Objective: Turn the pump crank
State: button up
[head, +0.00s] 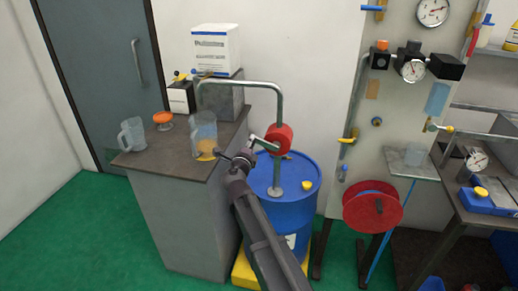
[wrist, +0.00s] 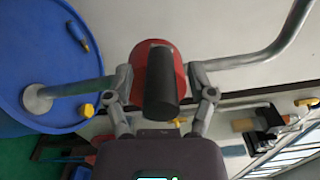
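The red pump body (head: 282,138) sits on a steel pipe above the blue drum (head: 268,205). A grey crank arm (head: 264,144) reaches from it toward my gripper (head: 241,158). In the wrist view, the black crank handle (wrist: 160,85) points toward the camera in front of the red pump body (wrist: 137,58).
A red reel (head: 372,212) and gauge panel (head: 395,100) stand to the right. Green floor is clear at left.

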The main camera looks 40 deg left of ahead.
jog(key=shift+s+d, duration=0.1)
jog(key=v, duration=1.1)
jog(key=shift+s, duration=0.4)
jog(key=shift+d, duration=0.1)
